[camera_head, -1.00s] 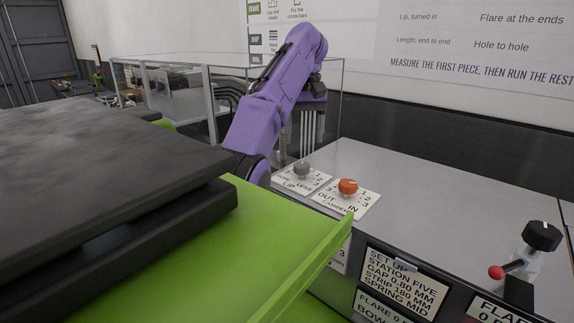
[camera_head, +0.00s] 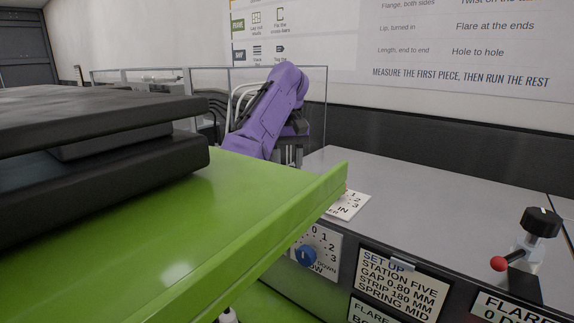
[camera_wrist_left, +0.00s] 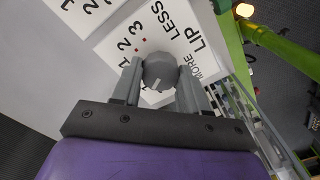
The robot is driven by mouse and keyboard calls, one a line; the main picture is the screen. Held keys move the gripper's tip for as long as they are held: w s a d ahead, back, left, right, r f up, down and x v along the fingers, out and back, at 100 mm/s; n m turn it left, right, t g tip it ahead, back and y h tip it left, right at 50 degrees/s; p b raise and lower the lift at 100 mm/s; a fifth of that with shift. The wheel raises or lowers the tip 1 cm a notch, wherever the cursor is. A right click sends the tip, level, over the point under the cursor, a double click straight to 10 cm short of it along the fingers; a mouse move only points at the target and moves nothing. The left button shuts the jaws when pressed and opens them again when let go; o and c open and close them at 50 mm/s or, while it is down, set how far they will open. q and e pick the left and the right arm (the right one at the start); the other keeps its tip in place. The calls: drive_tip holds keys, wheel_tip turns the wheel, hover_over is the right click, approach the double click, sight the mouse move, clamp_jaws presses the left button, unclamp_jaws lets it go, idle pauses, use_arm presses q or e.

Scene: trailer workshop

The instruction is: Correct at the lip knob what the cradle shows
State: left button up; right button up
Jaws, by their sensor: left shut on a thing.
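The round grey lip knob (camera_wrist_left: 160,66) sits on its white plate (camera_wrist_left: 180,22) marked LIP, MORE and LESS, in the left wrist view. A pale pointer line shows on the knob. My left gripper (camera_wrist_left: 158,82) is shut on the knob, one grey finger on each side. In the head view my purple left arm (camera_head: 270,115) reaches down behind the green panel, which hides the gripper and the lip knob. I cannot make out the cradle or its reading. My right gripper is not in view.
A green panel (camera_head: 190,215) with a raised edge blocks much of the head view. The white camber plate (camera_head: 350,205) is partly hidden. A blue bow knob (camera_head: 306,256) and a black knob with a red-tipped lever (camera_head: 541,222) are on the machine. Its grey top (camera_head: 430,205) is largely clear.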

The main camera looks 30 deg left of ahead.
use_arm(q)
drive_tip(key=m, duration=0.5)
drive_tip(key=shift+m, duration=0.4)
drive_tip(key=m, duration=0.6)
drive_tip(key=shift+p, duration=0.3)
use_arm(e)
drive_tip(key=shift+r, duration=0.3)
use_arm(q)
drive_tip(key=o, duration=1.1)
drive_tip(key=shift+c, duration=0.2)
